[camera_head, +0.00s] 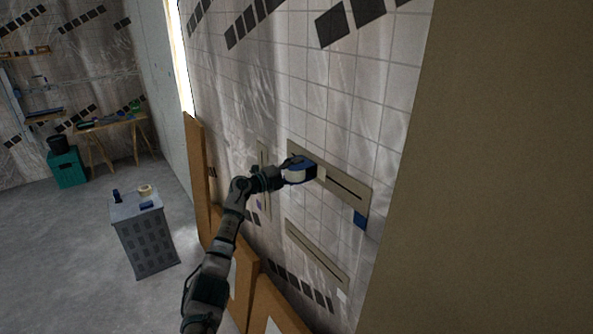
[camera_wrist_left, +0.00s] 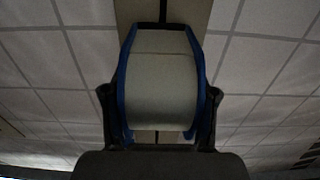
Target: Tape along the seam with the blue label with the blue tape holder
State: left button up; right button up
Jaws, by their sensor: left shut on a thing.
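My left gripper (camera_head: 282,172) is shut on the blue tape holder (camera_head: 309,171), which carries a pale roll of tape. The holder is at the upper beige strip (camera_head: 345,184) on the tiled wall, over its dark seam. A blue label (camera_head: 360,220) sits just below the right end of this strip. In the left wrist view the gripper fingers (camera_wrist_left: 160,115) grip both sides of the holder (camera_wrist_left: 124,75), and the dark seam shows above and below the roll. I cannot tell whether the roll touches the wall. My right gripper is not in view.
Another beige strip (camera_head: 316,253) with a seam lies lower, with a whitish label (camera_head: 342,295) at its right end. A vertical strip (camera_head: 262,160) is partly behind my arm. Brown boards (camera_head: 197,180) lean on the wall. A grey crate (camera_head: 147,238) with small items stands left.

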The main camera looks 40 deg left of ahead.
pick_arm(q)
jog(key=shift+s+d+f, duration=0.1)
jog(key=shift+d, duration=0.3)
jog(key=shift+s+d, duration=0.25)
jog(key=shift+d, duration=0.55)
jog(key=shift+s+d, duration=0.2)
jog(key=shift+d, duration=0.45)
jog(key=shift+s+d, duration=0.25)
jog(key=shift+d, duration=0.4)
jog(key=shift+s+d, duration=0.2)
jog(key=shift+d, duration=0.45)
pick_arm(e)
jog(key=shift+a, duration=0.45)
